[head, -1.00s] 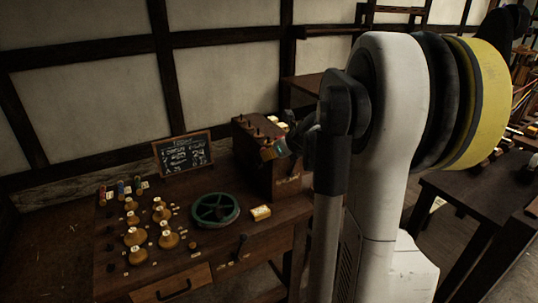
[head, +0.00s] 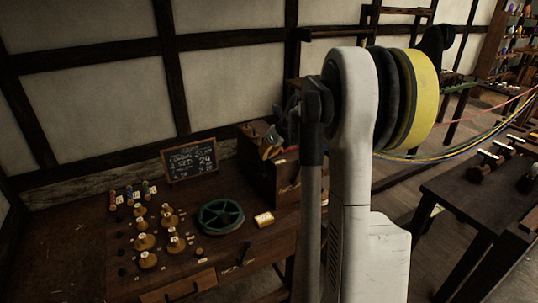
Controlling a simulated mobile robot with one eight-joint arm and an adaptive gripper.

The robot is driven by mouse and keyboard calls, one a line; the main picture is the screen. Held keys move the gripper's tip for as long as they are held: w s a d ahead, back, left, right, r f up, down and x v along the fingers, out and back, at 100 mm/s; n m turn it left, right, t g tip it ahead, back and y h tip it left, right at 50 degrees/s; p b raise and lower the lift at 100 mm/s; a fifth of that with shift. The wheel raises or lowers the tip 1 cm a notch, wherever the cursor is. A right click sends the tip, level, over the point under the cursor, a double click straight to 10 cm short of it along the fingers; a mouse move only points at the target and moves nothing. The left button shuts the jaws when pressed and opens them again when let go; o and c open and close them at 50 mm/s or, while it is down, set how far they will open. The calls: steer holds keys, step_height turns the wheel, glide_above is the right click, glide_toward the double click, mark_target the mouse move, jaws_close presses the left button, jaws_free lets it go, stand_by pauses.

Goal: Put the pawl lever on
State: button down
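A small dark lever with a knob (head: 245,251) stands at the front right of the wooden bench (head: 215,275); I cannot tell whether it is the pawl lever. A green spoked wheel (head: 221,216) lies on the bench behind it. My gripper (head: 272,148) is at the dark wooden block (head: 285,182) on the bench's right, low over its top. It is small, dark and partly hidden by my arm. I cannot see its fingertips clearly or whether it holds anything.
Several wooden bobbins (head: 146,241) and coloured spools stand on the bench's left. A chalkboard (head: 189,159) leans behind them.

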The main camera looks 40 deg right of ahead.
steer(key=shift+w+d+p, duration=0.2)
steer(key=shift+w+p, duration=0.1)
steer(key=shift+w, duration=0.5)
steer(key=shift+r, duration=0.1)
steer(key=shift+s+r, duration=0.2)
steer(key=shift+s, duration=0.05)
steer(key=w+p+v, duration=0.1)
steer(key=p+v, duration=0.3)
steer(key=v, duration=0.8)
steer(key=shift+d+r, duration=0.3)
steer(key=shift+r, duration=0.3)
